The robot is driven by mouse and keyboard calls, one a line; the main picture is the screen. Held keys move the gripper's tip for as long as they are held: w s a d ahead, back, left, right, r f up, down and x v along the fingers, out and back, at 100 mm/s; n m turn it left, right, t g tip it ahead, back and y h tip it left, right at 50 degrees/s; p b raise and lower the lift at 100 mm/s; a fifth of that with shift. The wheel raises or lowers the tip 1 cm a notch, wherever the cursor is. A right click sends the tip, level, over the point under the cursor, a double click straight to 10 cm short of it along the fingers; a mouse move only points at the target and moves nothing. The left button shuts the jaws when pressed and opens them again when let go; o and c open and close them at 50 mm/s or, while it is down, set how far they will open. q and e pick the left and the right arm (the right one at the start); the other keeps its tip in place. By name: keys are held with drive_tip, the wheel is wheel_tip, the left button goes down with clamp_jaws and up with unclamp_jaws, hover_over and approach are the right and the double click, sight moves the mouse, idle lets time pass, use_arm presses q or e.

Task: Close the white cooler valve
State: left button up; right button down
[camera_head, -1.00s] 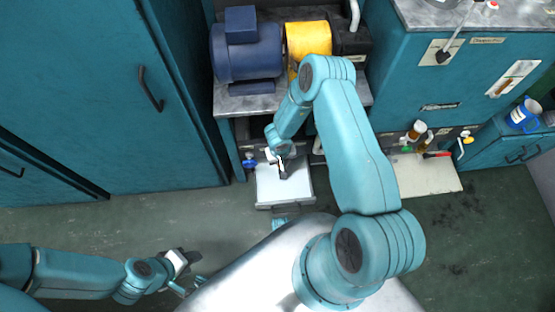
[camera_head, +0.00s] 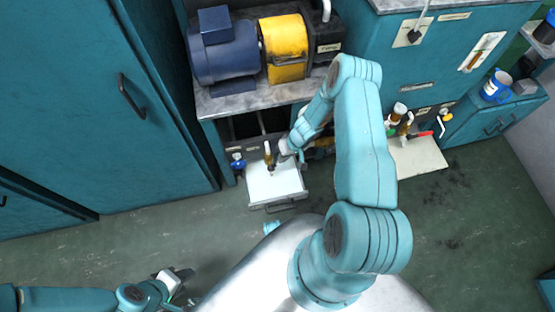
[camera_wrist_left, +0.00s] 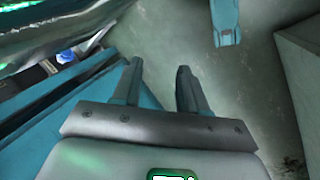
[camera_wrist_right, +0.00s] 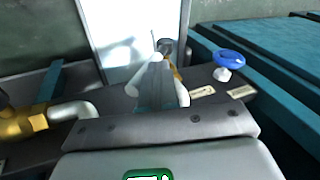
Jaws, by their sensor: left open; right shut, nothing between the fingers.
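My right gripper (camera_head: 284,151) is low at the opening under the motor bench. In the right wrist view its fingers (camera_wrist_right: 158,82) are shut and empty. A white rounded part (camera_wrist_right: 133,86), possibly the white valve's handle, shows beside and behind these fingers; I cannot tell whether they touch it. Another white curved part (camera_wrist_right: 75,110) joins brass fittings (camera_wrist_right: 24,122) at the left. A blue valve wheel (camera_wrist_right: 229,60) is at the right; it also shows in the head view (camera_head: 237,162). My left gripper (camera_head: 178,283) is open and empty, far from the valves; its fingers show in its wrist view (camera_wrist_left: 157,85).
A white-topped tray (camera_head: 285,186) juts out below the bench. An upright amber-and-brass fitting (camera_head: 268,155) stands at its back edge. The blue motor (camera_head: 223,53) and yellow housing (camera_head: 284,48) sit above. Another pale shelf (camera_head: 420,158) is at right. The green floor in front is clear.

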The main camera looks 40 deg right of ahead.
use_arm(q)
wheel_tip(320, 180, down, 17)
drive_tip(key=w+a+b, duration=0.1)
drive_tip(key=b, duration=1.5)
drive_tip(key=shift+a+n+t+b, duration=0.15)
drive_tip(key=shift+n+t+b, duration=0.15)
drive_tip(key=shift+b, duration=0.05)
use_arm(e)
drive_tip(key=s+d+f+t+y, duration=0.3)
drive_tip(key=d+f+y, duration=0.1)
drive_tip(key=f, duration=0.3)
drive_tip(key=shift+d, duration=0.6)
use_arm(q)
drive_tip(key=shift+w+f, duration=0.1)
use_arm(e)
drive_tip(key=shift+s+f, duration=0.15)
